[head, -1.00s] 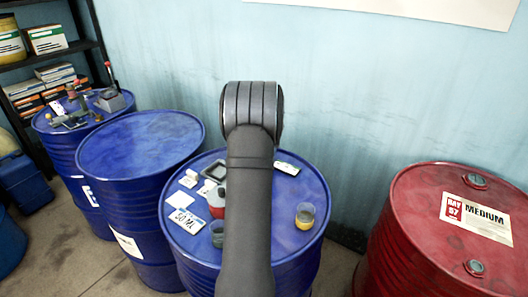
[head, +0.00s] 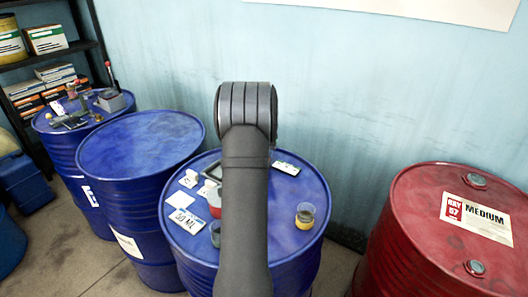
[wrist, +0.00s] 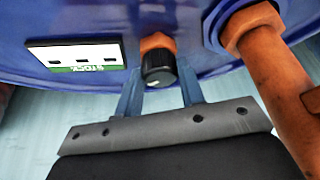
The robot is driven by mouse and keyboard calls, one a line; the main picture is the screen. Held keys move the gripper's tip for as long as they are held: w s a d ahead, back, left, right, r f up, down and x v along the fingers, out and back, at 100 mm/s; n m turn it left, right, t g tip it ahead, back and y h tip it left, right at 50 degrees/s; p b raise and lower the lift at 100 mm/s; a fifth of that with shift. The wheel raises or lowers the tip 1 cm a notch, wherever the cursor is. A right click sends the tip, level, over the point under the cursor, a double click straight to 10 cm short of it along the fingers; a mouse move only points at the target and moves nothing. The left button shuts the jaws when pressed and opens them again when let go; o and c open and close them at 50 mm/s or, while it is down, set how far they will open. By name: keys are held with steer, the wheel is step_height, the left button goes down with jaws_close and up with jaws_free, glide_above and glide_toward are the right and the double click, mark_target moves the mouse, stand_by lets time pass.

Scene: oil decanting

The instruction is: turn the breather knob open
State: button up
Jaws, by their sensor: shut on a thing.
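The breather knob (wrist: 158,69) is a small black knob with a white pointer line, in front of an orange fitting (wrist: 157,42) on a blue drum (wrist: 190,20) in the wrist view. My gripper (wrist: 159,90) has one blue finger on each side of the knob and is shut on it. The pointer line runs roughly sideways, tilted a little. In the head view my arm hides the knob and the gripper.
An orange-brown pipe (wrist: 275,70) stands close to the right of the gripper. A white and green label (wrist: 76,55) is to the left. In the head view, a yellow-bottomed cup (head: 305,216) and a card (head: 187,221) rest on the near blue drum (head: 310,180). A red drum (head: 410,210) stands at right.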

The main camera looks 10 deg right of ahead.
steer(key=shift+m+h, duration=0.3)
steer(key=shift+m, duration=0.5)
steer(key=o, duration=1)
steer(key=v, duration=1.7)
steer(key=shift+w+a+r, duration=0.1)
steer(key=shift+w+r, duration=0.1)
steer(key=shift+r, duration=0.1)
